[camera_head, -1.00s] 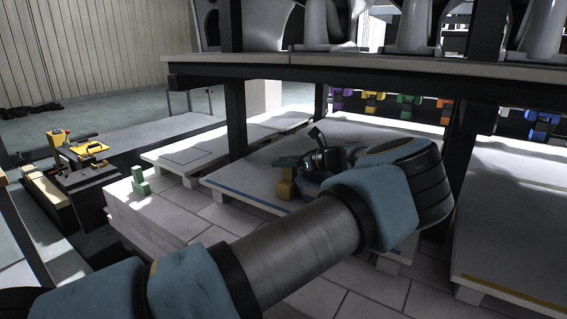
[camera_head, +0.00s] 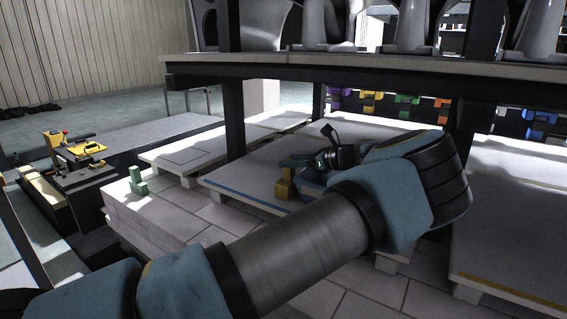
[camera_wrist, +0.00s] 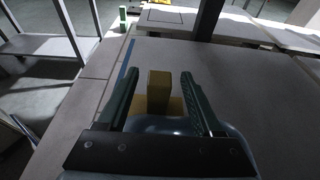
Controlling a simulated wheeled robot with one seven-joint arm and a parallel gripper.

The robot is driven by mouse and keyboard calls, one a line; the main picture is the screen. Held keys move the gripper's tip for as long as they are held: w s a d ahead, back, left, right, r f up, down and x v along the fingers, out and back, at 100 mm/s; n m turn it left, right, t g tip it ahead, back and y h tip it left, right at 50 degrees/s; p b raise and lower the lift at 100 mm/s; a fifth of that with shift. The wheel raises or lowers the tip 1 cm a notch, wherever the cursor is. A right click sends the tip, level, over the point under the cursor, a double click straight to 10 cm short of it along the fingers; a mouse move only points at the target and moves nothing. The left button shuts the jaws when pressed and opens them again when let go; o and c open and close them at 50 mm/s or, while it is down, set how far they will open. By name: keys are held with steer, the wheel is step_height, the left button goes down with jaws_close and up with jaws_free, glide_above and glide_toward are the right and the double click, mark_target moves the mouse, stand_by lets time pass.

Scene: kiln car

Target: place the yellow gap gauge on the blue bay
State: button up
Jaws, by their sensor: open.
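The yellow gap gauge (camera_head: 285,187) is a small stepped block standing upright on the blue bay (camera_head: 240,190), a pale slab with a blue stripe along its front left edge. In the wrist view the gauge (camera_wrist: 159,90) stands between my two fingers, with gaps on both sides, and its lower part is partly hidden behind my wrist. The blue stripe (camera_wrist: 127,75) runs to the left of the gauge there. My gripper (camera_head: 300,160) is open around the gauge's upper part; in the wrist view both fingers (camera_wrist: 160,90) are apart.
A green gauge (camera_head: 138,182) stands on the tiled block at left. A dark post (camera_head: 235,115) rises behind the bay, and a shelf deck (camera_head: 330,72) hangs above my arm. A yellow-striped slab (camera_head: 510,288) lies at right. Coloured blocks hang at the back.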

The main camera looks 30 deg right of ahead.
steer(key=v, duration=0.7)
steer(key=shift+s+d, duration=0.2)
steer(key=shift+s, duration=0.05)
